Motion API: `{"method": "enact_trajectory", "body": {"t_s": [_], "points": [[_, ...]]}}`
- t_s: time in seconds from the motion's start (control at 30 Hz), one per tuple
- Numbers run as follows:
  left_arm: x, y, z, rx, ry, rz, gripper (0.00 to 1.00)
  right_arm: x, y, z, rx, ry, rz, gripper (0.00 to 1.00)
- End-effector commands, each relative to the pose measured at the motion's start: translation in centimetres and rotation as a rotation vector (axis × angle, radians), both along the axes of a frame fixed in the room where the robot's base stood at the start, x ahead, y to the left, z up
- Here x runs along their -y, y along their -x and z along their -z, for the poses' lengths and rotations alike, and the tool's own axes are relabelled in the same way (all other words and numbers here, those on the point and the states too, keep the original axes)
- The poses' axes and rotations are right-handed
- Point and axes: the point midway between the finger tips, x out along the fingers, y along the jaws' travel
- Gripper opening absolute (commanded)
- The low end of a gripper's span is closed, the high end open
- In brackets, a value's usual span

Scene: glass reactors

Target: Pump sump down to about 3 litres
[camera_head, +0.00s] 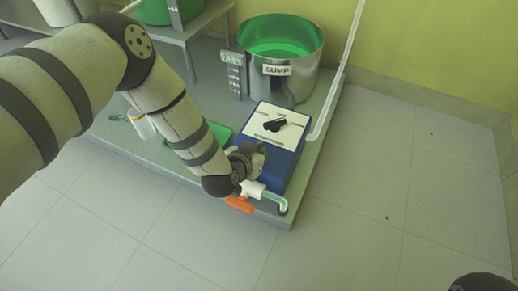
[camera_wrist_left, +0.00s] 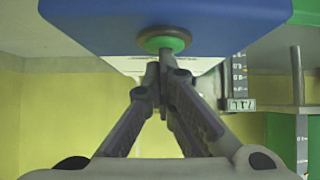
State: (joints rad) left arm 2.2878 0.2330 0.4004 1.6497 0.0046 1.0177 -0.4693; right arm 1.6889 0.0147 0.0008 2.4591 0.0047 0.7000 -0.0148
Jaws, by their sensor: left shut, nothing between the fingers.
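The steel sump (camera_head: 281,62) with its SUMP label stands on the grey platform and holds green liquid. A level scale (camera_head: 233,72) stands to its left; its reading is too small to tell. The blue pump box (camera_head: 275,150) has a white top with a black selector knob (camera_head: 274,124). My left gripper (camera_head: 256,150) is shut and empty at the box's left side. In the left wrist view the closed fingertips (camera_wrist_left: 163,68) are at a round green button (camera_wrist_left: 164,42) on the blue box; I cannot tell whether they touch.
An orange-handled valve (camera_head: 239,204) on a white fitting sits below the box, near the platform (camera_head: 262,213) edge. A white pipe (camera_head: 342,70) rises right of the sump. A green vessel (camera_head: 165,10) stands on a stand at the back. The tiled floor at right is clear.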

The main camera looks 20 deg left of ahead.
Motion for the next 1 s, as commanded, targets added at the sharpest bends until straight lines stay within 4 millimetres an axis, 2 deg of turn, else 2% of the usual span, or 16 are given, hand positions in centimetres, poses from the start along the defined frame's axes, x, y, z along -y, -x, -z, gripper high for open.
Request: {"method": "enact_trajectory", "body": {"t_s": [0.03, 0.83, 0.93, 1.0], "points": [[-0.1, 0.6, 1.0, -0.025, -0.001, 0.002, 0.0, 0.0, 0.0, 0.1, -0.001, 0.0, 0.0, 0.8], [-0.1, 0.6, 1.0, -0.025, -0.001, 0.0, 0.0, 0.0, 0.0, 0.1, -0.001, 0.0, 0.0, 0.8], [-0.2, 0.6, 0.6, -0.024, -0.002, 0.001, 0.0, 0.0, 0.0, -0.1, 0.002, 0.0, 0.0, 0.8], [-0.2, 0.6, -0.4, -0.02, -0.002, 0.0, 0.0, 0.0, -0.1, -0.6, 0.011, 0.001, 0.001, 0.8]]}}
